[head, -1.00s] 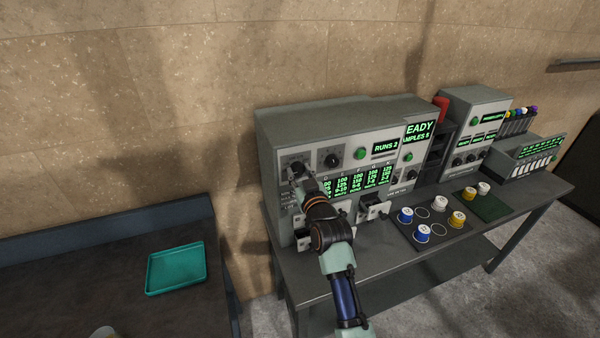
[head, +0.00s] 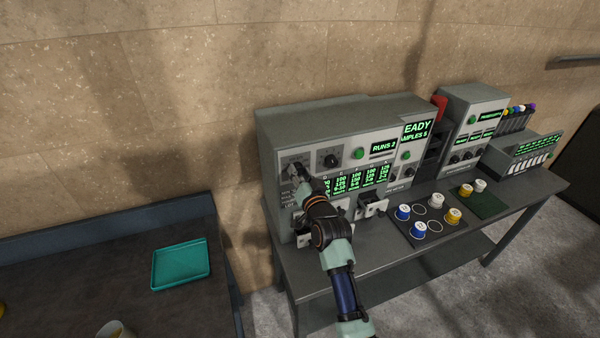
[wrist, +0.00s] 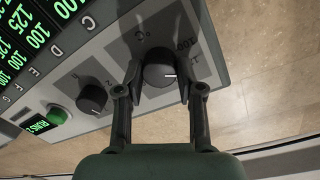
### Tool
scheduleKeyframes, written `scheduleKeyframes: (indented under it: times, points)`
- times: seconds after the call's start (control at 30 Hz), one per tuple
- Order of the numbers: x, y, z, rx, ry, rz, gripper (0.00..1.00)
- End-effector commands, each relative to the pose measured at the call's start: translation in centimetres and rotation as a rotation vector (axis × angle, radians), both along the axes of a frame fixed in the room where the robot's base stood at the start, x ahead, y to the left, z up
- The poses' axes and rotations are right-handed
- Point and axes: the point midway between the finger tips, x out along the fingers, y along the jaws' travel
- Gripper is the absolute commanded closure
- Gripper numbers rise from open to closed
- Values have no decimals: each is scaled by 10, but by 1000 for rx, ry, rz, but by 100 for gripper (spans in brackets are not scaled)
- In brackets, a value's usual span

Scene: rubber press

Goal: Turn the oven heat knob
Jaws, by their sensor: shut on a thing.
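The oven (head: 330,115) is a grey box with a pale front panel and green displays. Two dark knobs sit on the upper left of its panel. My gripper (head: 296,172) is at the leftmost knob and mostly hides it in the head view. In the wrist view the round dark knob (wrist: 160,68) with a pale pointer line sits between the two fingers of my gripper (wrist: 160,88), and they are shut on its sides. Marks including 100 show around this knob. The second knob (head: 331,157) is free, and it also shows in the wrist view (wrist: 91,98).
A green button (head: 358,153) is right of the knobs. A mat (head: 408,237) with blue, white and yellow cups lies on the right bench. A second instrument (head: 478,103) stands behind it. A teal tray (head: 181,279) lies on the left bench.

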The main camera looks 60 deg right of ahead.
Motion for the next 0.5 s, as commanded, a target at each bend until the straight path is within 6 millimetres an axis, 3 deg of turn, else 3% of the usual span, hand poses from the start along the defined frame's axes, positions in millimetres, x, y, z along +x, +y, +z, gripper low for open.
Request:
scheduleKeyframes:
  times: [0.43, 0.47, 0.5]
  points:
    - [0, 0, 0, 6, -8, 0, 97]
    - [0, 0, 0, 6, -8, 0, 58]
    - [0, 0, 0, 6, -8, 0, 51]
